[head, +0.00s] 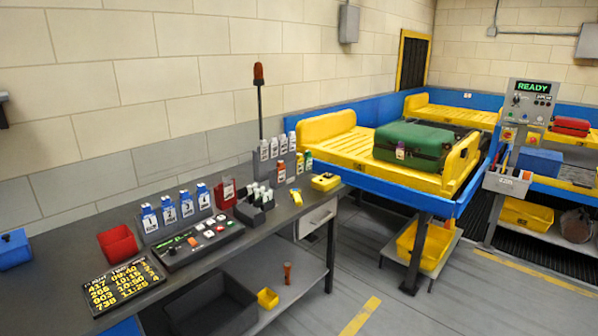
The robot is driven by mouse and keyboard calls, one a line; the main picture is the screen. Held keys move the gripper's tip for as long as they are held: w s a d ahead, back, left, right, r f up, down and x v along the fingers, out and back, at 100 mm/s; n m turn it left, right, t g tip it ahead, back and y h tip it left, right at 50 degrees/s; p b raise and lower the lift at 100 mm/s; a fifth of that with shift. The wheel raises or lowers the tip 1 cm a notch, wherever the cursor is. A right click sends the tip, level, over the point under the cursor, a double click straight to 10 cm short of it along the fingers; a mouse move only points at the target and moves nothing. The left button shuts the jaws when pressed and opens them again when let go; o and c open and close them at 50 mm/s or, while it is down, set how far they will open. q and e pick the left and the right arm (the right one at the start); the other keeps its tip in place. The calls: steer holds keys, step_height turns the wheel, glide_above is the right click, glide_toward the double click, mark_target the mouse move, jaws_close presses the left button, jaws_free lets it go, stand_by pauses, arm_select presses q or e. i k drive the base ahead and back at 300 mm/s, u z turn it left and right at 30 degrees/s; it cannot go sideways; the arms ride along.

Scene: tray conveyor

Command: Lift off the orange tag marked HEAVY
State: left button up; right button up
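On the back of the long dark table stands a short row of coloured tags. An orange-red tag (281,172) is at the left of this row, with a yellow-orange tag (300,165) and a green tag (308,161) to its right. Their lettering is too small to read, so I cannot confirm which one says HEAVY. Neither of my grippers is in view.
Blue-topped numbered tags (168,211) stand behind a button panel (198,240). A dark holder (254,212) and a yellow device (325,182) are near the coloured row. A green suitcase (410,140) lies on the yellow conveyor (345,148). Grey floor is open in front.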

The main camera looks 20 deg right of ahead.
mark_target(282, 169)
steer(key=u, duration=1.75)
steer(key=k, duration=0.1)
steer(key=z, duration=3.3)
steer(key=i, duration=1.4)
steer(key=u, duration=0.6)
steer(key=i, duration=0.95)
steer(key=u, duration=0.95)
